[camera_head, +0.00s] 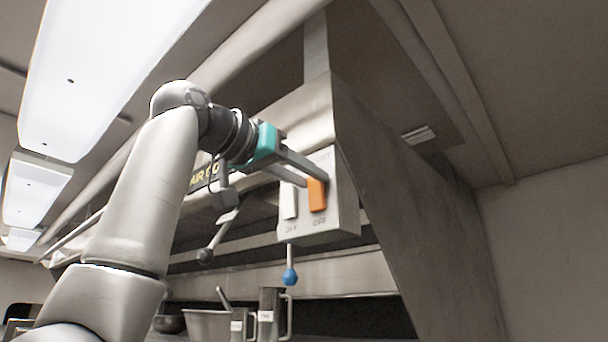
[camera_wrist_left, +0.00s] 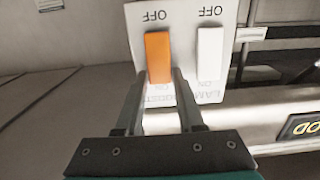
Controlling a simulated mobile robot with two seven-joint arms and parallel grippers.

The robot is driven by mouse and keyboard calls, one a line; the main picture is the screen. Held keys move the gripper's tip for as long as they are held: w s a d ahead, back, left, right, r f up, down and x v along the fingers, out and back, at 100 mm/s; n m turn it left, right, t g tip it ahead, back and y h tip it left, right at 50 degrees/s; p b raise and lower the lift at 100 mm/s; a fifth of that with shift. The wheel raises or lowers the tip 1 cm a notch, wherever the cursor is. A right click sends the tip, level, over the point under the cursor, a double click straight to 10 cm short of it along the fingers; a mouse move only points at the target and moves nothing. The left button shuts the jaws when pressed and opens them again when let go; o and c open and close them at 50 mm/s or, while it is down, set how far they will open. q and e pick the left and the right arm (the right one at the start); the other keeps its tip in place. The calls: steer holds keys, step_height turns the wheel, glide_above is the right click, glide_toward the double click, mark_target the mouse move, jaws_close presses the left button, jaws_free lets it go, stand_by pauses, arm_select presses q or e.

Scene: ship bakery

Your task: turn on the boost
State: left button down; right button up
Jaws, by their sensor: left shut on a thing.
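The boost switch is an orange rocker (camera_head: 317,197) on a pale switch plate (camera_head: 344,212) at the end of a metal housing. In the left wrist view the plate hangs upside down, and the orange rocker (camera_wrist_left: 158,57) sits left of a white lamp rocker (camera_wrist_left: 210,52). "OFF" and "ON" are printed at opposite ends of each. My left gripper (camera_head: 316,181) is shut on the orange rocker at its upper, ON end, one fingertip on each side; the left wrist view shows the fingertips (camera_wrist_left: 163,74) there too. Which way the rocker is tipped is hard to tell. My right gripper is out of view.
A blue-knobbed lever (camera_head: 290,277) hangs below the plate, and a dark-knobbed lever (camera_head: 206,255) hangs to its left. Metal jugs (camera_head: 269,310) and a pot (camera_head: 207,324) stand below. The sloping side panel (camera_head: 415,205) of the housing fills the right.

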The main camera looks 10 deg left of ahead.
arm_select(q)
steer(key=shift+r+g+y, duration=0.25)
steer(key=shift+g+y, duration=0.05)
steer(key=shift+g, duration=0.2)
steer(key=c, duration=0.5)
jaws_free()
steer(key=shift+s+a, duration=0.2)
steer(key=shift+s, duration=0.05)
steer(key=b+v, duration=0.3)
steer(key=v, duration=1.1)
steer(key=shift+s+a+b, duration=0.1)
steer(key=shift+s+b, duration=0.15)
steer(key=shift+b, duration=0.05)
